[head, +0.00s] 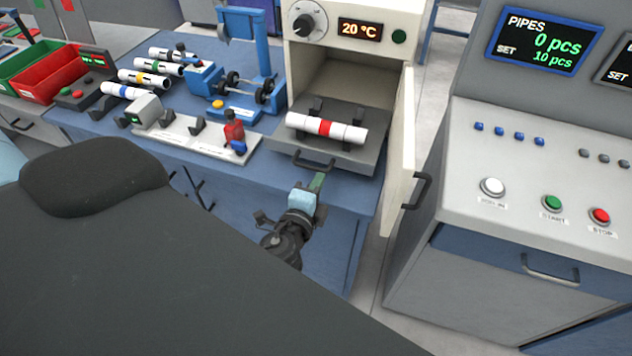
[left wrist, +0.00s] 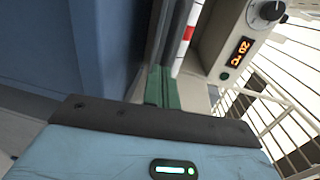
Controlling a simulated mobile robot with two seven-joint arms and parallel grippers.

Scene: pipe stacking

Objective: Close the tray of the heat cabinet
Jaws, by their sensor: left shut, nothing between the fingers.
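The heat cabinet (head: 352,62) stands on the blue bench with its door (head: 403,150) swung open to the right; its display reads 20 °C. Its tray (head: 360,150) is pulled out and carries a white pipe with a red band (head: 326,128) on dark supports. The tray's dark handle (head: 312,163) faces me. My left gripper (head: 317,181) is shut and empty, with its green fingertips just below and in front of the handle; I cannot tell whether they touch it. In the left wrist view the shut green fingers (left wrist: 161,88) point toward the tray front. My right gripper is not seen.
Left on the bench are a white fixture (head: 190,135), a blue machine (head: 240,80), several banded pipes (head: 143,78) and red and green bins (head: 45,75). The open door's handle (head: 418,190) sticks out near a control console (head: 540,180). My dark body fills the lower left.

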